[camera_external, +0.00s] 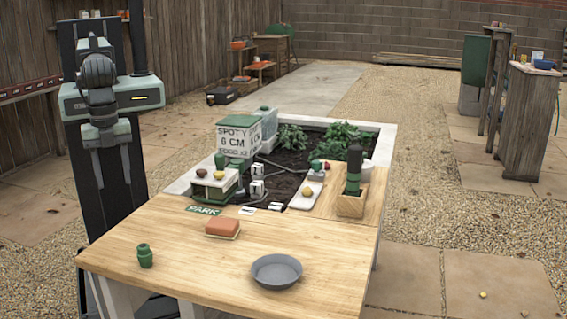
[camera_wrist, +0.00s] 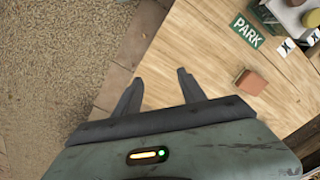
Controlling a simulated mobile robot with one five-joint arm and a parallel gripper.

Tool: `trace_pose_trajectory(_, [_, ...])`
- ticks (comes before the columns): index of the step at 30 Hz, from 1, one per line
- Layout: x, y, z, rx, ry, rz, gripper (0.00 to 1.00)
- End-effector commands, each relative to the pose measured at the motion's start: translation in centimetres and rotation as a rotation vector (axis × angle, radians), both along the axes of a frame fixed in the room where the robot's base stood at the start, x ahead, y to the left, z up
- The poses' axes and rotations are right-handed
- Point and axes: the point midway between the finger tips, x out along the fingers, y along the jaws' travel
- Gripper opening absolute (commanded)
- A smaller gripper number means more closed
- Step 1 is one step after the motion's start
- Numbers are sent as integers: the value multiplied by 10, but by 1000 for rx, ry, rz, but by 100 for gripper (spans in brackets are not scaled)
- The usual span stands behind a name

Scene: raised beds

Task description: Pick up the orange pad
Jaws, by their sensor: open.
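The orange pad (camera_external: 222,227) is a small block with a paler underside, lying on the wooden table (camera_external: 180,280) near its middle. It also shows in the wrist view (camera_wrist: 251,82), to the right of my fingers and apart from them. My gripper (camera_external: 112,168) is at the left of the external view, beyond the table's left edge and above it. Its two fingers point down, open and empty. In the wrist view my gripper (camera_wrist: 158,88) is open over the table's edge, with nothing between the fingers.
A planter bed (camera_external: 388,135) with plants and boxes lies beyond. Bare wood surrounds the pad's front.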

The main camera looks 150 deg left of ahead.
Motion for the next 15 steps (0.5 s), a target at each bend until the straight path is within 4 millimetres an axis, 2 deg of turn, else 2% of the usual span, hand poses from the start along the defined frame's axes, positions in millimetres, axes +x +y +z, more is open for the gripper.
trace_pose_trajectory(1, [0,0,0,0,0,0,62])
trace_pose_trajectory(4, [0,0,0,0,0,0,88])
trace_pose_trajectory(12, [0,0,0,0,0,1,88])
trace_pose_trajectory(15, [0,0,0,0,-1,55,88])
